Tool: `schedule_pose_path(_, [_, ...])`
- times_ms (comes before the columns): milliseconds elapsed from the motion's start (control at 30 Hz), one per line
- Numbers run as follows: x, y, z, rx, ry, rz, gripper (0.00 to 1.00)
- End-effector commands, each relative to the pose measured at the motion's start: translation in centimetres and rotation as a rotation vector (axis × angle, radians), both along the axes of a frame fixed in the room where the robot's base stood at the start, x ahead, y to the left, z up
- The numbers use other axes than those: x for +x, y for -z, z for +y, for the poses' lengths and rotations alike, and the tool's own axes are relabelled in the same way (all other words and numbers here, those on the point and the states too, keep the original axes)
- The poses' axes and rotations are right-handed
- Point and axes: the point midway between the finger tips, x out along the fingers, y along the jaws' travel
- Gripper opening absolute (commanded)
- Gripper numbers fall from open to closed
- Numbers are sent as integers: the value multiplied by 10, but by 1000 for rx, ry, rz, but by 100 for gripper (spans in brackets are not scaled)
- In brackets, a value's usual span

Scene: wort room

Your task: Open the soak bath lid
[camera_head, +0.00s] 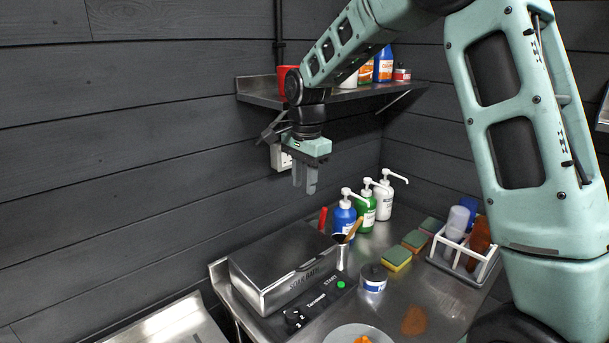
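The soak bath (262,290) is a brushed-metal box on the left part of the steel counter, with "SOAK BATH" lettered on its front. Its lid (283,258) is down and looks closed. My gripper (306,190) hangs fingers down in the air, above and behind the bath in the picture, touching nothing. The two grey fingers look near each other and nothing shows between them; the angle does not tell how far apart they are.
A control panel with a green START button (341,285) and a black knob (293,317) sits before the bath. A utensil cup (342,256), pump bottles (343,218), a tin (373,279), sponges (397,258) and a white rack (462,262) stand rightward. A wall shelf (262,93) hangs behind my arm.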

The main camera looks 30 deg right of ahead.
Motion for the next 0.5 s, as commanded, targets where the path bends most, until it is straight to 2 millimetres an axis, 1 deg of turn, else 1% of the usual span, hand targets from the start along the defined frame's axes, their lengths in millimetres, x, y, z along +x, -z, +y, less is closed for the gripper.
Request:
schedule_pose_path(100, [0, -17, 0, 0, 0, -3, 32])
schedule_pose_path(200, [-1, -26, 0, 0, 0, -2, 32])
schedule_pose_path(300, [-1, -31, 0, 0, 0, 0, 32])
schedule_pose_path(500, [-1, -32, 0, 1, 0, 1, 32])
